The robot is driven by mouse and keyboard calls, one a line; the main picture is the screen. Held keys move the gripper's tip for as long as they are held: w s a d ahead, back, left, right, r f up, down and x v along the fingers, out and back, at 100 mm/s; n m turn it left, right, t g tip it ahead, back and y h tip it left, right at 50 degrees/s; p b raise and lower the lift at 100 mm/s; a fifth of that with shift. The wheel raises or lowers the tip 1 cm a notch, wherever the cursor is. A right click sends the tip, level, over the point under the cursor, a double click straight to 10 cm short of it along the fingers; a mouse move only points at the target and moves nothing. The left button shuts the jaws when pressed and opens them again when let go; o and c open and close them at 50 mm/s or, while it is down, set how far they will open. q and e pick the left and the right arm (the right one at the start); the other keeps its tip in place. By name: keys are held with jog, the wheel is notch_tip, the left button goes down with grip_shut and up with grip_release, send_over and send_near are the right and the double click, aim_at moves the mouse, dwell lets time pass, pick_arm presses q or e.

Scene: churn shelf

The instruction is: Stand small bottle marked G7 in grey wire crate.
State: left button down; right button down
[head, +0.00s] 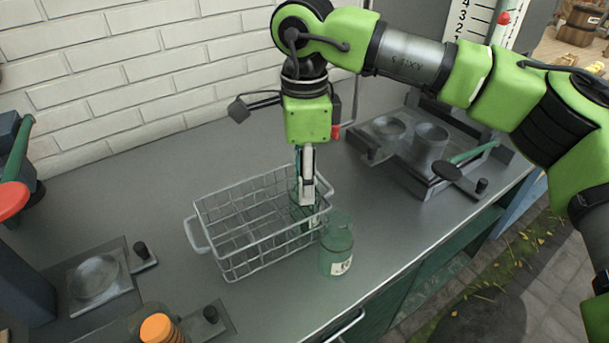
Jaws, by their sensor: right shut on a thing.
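The grey wire crate (232,278) stands on the counter, divided into several compartments, with a handle at its left end. My right gripper (306,203) points down over the crate's right end. It is shut on a small green glass bottle (314,222), mostly hidden by the jaws and the crate wires. The held bottle looks upright inside the right end of the crate; I cannot tell if it touches the floor, and its mark is not readable. Another green bottle (336,252) with a white label stands outside, close to the crate's right front corner. My left gripper is not in view.
A metal fixture with round cups (430,142) stands at the back right. A plate with a round dish (96,278) and an orange-capped object (159,328) are at the front left. A red-knobbed lever (12,200) is at the left edge. Counter behind the crate is clear.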

jog(key=shift+f, duration=0.15)
jog(key=shift+d+f+b, duration=0.1)
jog(key=shift+f+b, duration=0.25)
dwell(0.3)
jog(key=c, duration=1.4)
grip_release()
jog(key=shift+f, duration=0.1)
jog(key=shift+c, duration=0.8)
